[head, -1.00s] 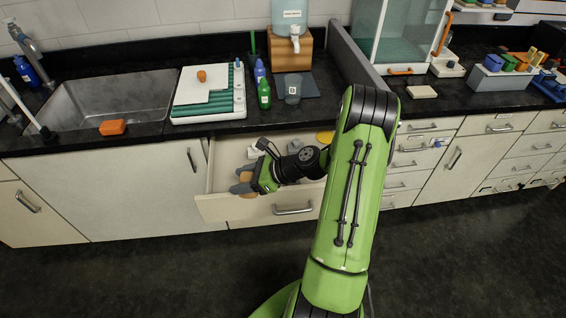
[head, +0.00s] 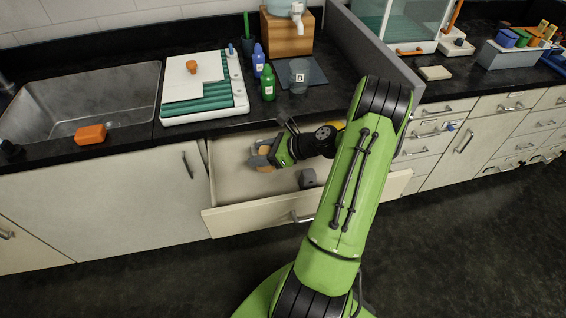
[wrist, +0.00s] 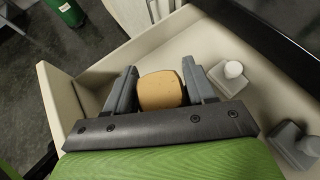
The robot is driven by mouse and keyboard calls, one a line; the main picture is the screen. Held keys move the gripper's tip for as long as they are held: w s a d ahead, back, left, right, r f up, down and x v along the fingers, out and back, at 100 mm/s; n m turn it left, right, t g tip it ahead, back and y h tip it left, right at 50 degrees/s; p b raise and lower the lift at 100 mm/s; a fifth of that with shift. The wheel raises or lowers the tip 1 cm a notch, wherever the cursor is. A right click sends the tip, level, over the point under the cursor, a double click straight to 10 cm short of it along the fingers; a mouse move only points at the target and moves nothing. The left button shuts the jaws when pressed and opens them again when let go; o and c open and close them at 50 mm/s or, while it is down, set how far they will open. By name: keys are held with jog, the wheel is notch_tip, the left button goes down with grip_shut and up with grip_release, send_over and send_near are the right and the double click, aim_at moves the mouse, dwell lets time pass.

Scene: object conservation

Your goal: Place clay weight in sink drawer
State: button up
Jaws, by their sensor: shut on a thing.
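My gripper (head: 262,152) is shut on the clay weight, a tan rounded block. The clay weight (wrist: 161,90) sits between the two grey fingers in the wrist view, and it also shows small in the head view (head: 266,147). The sink drawer (head: 232,178) is pulled open below the counter, right of the sink. My gripper with the weight is over the left part of the drawer. I cannot tell whether the weight touches the drawer floor. The drawer's wall (wrist: 60,100) shows in the wrist view.
A grey weight with a pale knob (wrist: 232,72) and another grey one (wrist: 292,145) lie in the drawer. On the counter stand a white-green tray (head: 205,115), a green bottle (head: 268,85) and a beaker (head: 299,78). An orange block (head: 90,134) is at the sink's front edge.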

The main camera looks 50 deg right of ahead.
notch_tip(320, 180, down, 10)
jog(key=b, duration=0.3)
jog(key=shift+s, duration=0.1)
jog(key=o, duration=1.2)
jog(key=shift+r, duration=0.1)
